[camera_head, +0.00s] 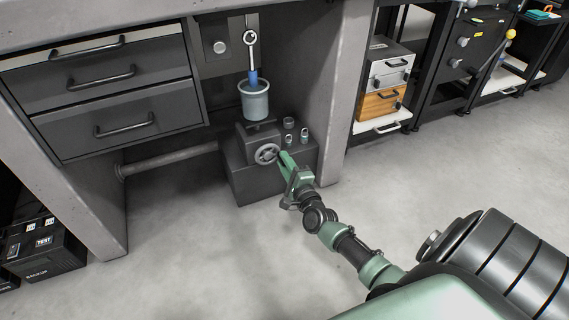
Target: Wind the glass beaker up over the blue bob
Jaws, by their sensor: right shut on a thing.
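The glass beaker (256,106) stands upright on a small dark platform on top of the jack (247,142), under the bench. The blue bob (252,76) hangs from a rod with a ring above the beaker. Its lower end dips into the beaker's mouth, while its upper part shows above the rim. A round handwheel (266,154) is on the front of the jack. My right gripper (281,156) is at the right side of this wheel, shut on its handle; the fingers hide most of the handle. My left gripper is out of view.
The jack stands on a dark block (253,182) with several small metal weights (290,123) on top at right. A drawer unit (105,90) is at left, and a concrete bench leg (347,90) stands close at right. The floor in front is clear.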

